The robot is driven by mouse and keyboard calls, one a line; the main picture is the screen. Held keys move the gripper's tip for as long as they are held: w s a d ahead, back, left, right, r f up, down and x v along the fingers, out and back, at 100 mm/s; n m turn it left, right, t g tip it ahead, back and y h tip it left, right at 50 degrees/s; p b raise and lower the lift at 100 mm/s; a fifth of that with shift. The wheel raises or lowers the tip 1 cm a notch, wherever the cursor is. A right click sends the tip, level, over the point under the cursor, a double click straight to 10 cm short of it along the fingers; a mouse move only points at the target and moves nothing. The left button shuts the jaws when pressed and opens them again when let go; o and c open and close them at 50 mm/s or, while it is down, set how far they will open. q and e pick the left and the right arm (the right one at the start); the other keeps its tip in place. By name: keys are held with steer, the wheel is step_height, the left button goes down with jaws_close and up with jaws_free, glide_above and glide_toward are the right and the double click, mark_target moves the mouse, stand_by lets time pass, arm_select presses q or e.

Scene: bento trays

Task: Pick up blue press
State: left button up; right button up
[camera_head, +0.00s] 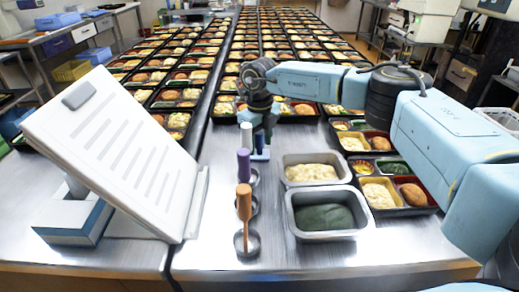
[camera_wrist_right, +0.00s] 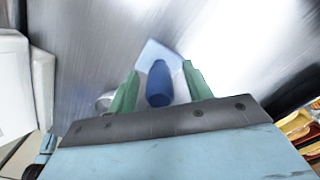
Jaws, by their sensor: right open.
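The blue press (camera_head: 259,143) stands on the steel table below my right gripper (camera_head: 258,124), partly hidden by it in the head view. In the right wrist view, its dark blue handle (camera_wrist_right: 160,84) sits between the two green fingers of the open gripper (camera_wrist_right: 160,72), with gaps on both sides. A pale blue flat part shows beyond the handle. A purple-handled press (camera_head: 243,162) and an orange-handled press (camera_head: 244,202) stand in a row nearer the front, with round metal bases. My left gripper is out of view.
A metal pan of pale mash (camera_head: 289,179) and one of dark green food (camera_head: 325,236) stand right of the presses. Filled bento trays (camera_head: 408,211) lie farther right, with long rows behind. A slanted white board (camera_head: 100,150) stands at left.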

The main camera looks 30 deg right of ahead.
steer(key=shift+c, duration=0.3)
steer(key=c, duration=1)
steer(key=shift+r, duration=0.1)
